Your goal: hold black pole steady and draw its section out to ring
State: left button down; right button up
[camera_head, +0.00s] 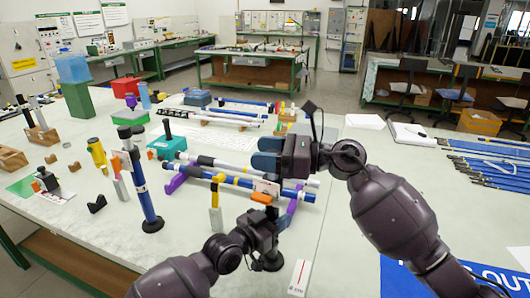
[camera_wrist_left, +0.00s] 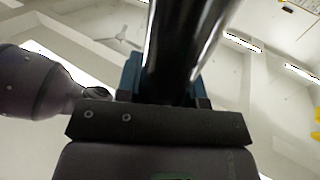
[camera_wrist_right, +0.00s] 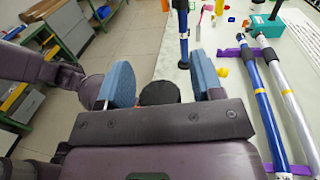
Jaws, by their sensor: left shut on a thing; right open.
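The black pole shows in the left wrist view (camera_wrist_left: 185,45) as a glossy dark shaft between blue finger pads. My left gripper (camera_head: 268,228) is shut on it, low above its round black foot (camera_head: 268,262) on the table. In the right wrist view, the pole's round dark top (camera_wrist_right: 160,93) appears between the parted blue fingers of my right gripper (camera_head: 266,154). That gripper is open, above my left one, and not closed on the pole. My arms and grippers hide most of the shaft in the head view. I cannot make out a ring on it.
A blue pole (camera_head: 146,200) stands upright at the left. Blue and white rods (camera_head: 230,187) lie on purple supports behind my grippers. A small white card (camera_head: 299,277) lies beside the foot. Several blue rods (camera_head: 490,172) lie at the right.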

jog(key=shift+c, duration=0.2)
grip_shut()
notch_tip(320, 180, up, 12)
dwell(0.5)
jog(key=shift+o, duration=0.2)
grip_release()
jog(key=shift+d, duration=0.15)
jog(key=s+d, duration=0.1)
jog(key=d, duration=1)
jog(key=shift+s+d, duration=0.3)
jog(key=shift+s, duration=0.1)
